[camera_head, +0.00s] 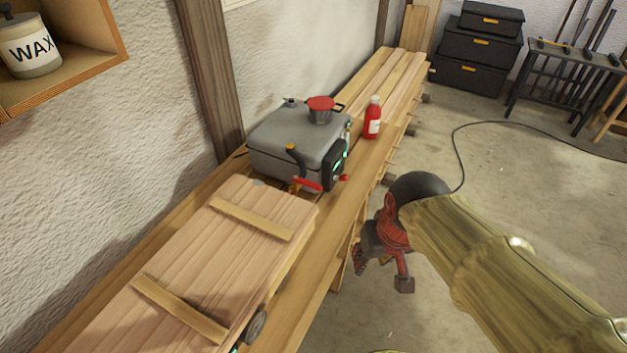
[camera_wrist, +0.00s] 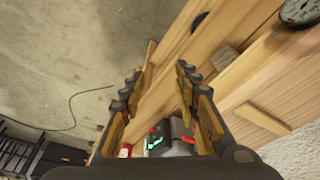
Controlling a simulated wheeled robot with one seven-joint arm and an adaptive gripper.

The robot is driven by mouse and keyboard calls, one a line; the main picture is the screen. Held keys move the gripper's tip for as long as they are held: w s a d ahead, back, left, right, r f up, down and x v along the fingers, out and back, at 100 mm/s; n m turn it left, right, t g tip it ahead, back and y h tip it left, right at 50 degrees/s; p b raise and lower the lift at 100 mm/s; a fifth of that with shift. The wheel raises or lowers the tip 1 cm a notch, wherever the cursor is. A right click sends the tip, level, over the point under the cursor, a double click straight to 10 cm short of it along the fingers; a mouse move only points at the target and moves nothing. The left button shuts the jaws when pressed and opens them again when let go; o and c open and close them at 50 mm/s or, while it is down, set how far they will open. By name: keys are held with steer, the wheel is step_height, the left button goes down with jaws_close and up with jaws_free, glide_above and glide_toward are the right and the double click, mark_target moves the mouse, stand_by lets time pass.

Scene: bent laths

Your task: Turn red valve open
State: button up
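A red lever-like handle (camera_head: 308,184), which looks like the valve, is low on the front of a grey steam boiler (camera_head: 292,140) on the bench. A smaller red part (camera_head: 342,178) sits just to its right; I cannot tell whether it belongs to the same valve. In the wrist view, red parts (camera_wrist: 187,139) show low in the picture, partly behind the fingers. My gripper (camera_head: 381,273) hangs beside the bench's front edge, to the right of and nearer than the boiler, touching nothing. The wrist view shows its fingers (camera_wrist: 160,72) apart and empty.
A long wooden box (camera_head: 190,265) lies on the bench in front of the boiler, with a round gauge (camera_wrist: 300,10) at its end. The floor (camera_head: 480,190) beside the bench is mostly clear, with a cable.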

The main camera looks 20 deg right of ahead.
step_height(320, 180, down, 8)
steer(key=w+a+m+g+y+p, duration=0.1)
steer(key=m+g+y+p, duration=0.3)
steer(key=m+y, duration=0.15)
steer(key=w+f+m+t+y+p, duration=0.1)
steer(key=w+m+t+y, duration=0.1)
steer(key=w+m, duration=0.3)
steer(key=w+f+m+t+y+p, duration=0.1)
steer(key=w+f+m+t+y, duration=0.1)
steer(key=w+m, duration=0.4)
steer(key=w+f+m+t+y+p, duration=0.1)
steer(key=w+m+t+y, duration=0.3)
steer(key=w+m+t, duration=0.1)
steer(key=shift+w+a+f+y+p, duration=0.15)
steer(key=shift+w+f+y+p, duration=0.15)
steer(key=shift+w, duration=0.1)
steer(key=m+t, duration=0.4)
steer(key=t, duration=0.1)
glide_toward(315, 185)
steer(key=x, duration=0.2)
steer(key=shift+n+h, duration=0.25)
steer(key=shift+h, duration=0.2)
steer(key=shift+b+x, duration=0.45)
steer(key=shift+x, duration=3.55)
steer(key=shift+a+f, duration=0.1)
steer(key=shift+c, duration=1)
jaws_close()
